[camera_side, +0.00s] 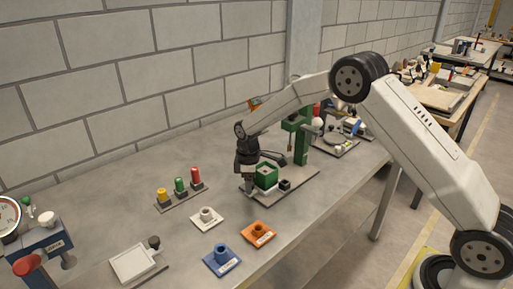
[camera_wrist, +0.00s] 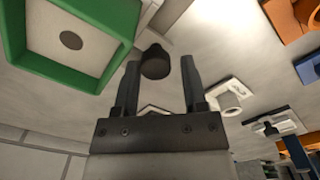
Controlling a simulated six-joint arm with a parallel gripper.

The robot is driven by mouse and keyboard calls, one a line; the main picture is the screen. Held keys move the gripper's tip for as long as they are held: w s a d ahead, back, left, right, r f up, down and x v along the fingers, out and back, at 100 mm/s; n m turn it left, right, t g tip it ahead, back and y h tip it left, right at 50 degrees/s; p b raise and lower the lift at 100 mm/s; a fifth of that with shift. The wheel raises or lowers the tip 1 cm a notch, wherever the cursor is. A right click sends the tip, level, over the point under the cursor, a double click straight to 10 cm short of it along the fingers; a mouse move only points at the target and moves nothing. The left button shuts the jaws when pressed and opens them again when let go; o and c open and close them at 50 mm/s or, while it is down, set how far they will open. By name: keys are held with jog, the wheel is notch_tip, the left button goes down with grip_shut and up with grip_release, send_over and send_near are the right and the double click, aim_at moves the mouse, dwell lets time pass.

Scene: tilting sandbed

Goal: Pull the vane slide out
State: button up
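A green box with a pale inside and a dark round hole (camera_wrist: 115,45) fills the upper left of the wrist view. In the side view the green box (camera_side: 265,176) sits on a grey base plate. A dark round knob (camera_wrist: 155,62) stands beside the box on a pale strip; it looks like the handle of the vane slide, but I cannot tell for sure. My gripper (camera_wrist: 158,72) is open, with one finger on each side of the knob and gaps showing. In the side view my gripper (camera_side: 249,188) points down just left of the box, its fingertips low and small.
A green post (camera_side: 301,140) rises behind the box, and a small black block (camera_side: 284,184) sits at its right. White (camera_side: 207,218), orange (camera_side: 258,234) and blue (camera_side: 222,259) sockets lie in front. Yellow, green and red pegs (camera_side: 180,187) stand to the left.

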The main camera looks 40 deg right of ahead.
jog(key=shift+r, duration=3.9)
jog(key=shift+s, duration=0.1)
jog(key=s+m+t, duration=0.2)
jog(key=s+m, duration=0.7)
jog(key=s, duration=1.6)
jog(key=shift+s+f+t, duration=0.3)
jog(key=shift+s+f, duration=0.05)
